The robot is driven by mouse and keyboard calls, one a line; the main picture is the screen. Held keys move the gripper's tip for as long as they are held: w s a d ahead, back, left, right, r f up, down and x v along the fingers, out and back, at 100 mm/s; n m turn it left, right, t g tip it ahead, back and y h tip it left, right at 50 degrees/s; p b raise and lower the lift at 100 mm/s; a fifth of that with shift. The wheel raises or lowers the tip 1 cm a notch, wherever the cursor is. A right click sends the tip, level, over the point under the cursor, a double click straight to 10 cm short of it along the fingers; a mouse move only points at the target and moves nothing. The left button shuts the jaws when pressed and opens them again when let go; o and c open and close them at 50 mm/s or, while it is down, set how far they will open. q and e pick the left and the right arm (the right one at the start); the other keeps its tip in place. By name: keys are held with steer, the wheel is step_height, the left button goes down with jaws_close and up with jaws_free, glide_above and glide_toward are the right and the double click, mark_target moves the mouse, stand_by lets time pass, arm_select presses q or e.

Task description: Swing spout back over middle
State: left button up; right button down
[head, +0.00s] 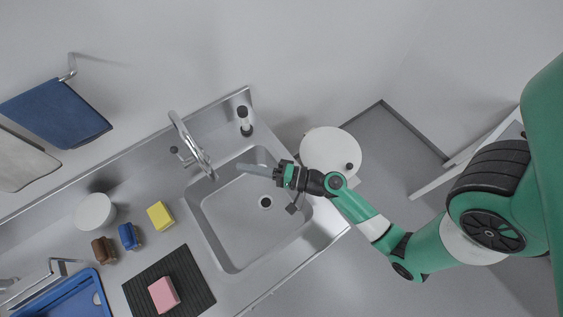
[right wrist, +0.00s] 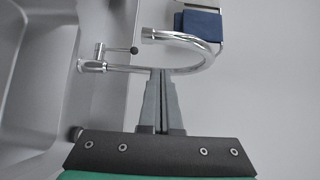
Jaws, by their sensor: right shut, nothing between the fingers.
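The chrome faucet's spout (head: 192,146) arches from the back rim of the steel sink (head: 235,225) toward the basin's back left corner. In the right wrist view the curved spout (right wrist: 212,52) lies just beyond my fingertips. A thin lever with a black knob (right wrist: 134,50) shows beside it. My right gripper (head: 242,167) is shut and empty. It reaches in from the right over the back of the basin, to the right of the spout. In the right wrist view its fingertips (right wrist: 160,71) overlap the spout tube; I cannot tell whether they touch. My left gripper is not in view.
A soap dispenser (head: 244,122) stands at the back right of the sink. A yellow sponge (head: 160,215), blue item (head: 128,236) and brown item (head: 103,250) stand on the left counter. A pink block (head: 163,294) lies on a dark mat (head: 198,290). The basin is empty.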

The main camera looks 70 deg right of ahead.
steer(key=s, duration=0.8)
steer(key=shift+s+a, duration=0.15)
steer(key=shift+a, duration=0.3)
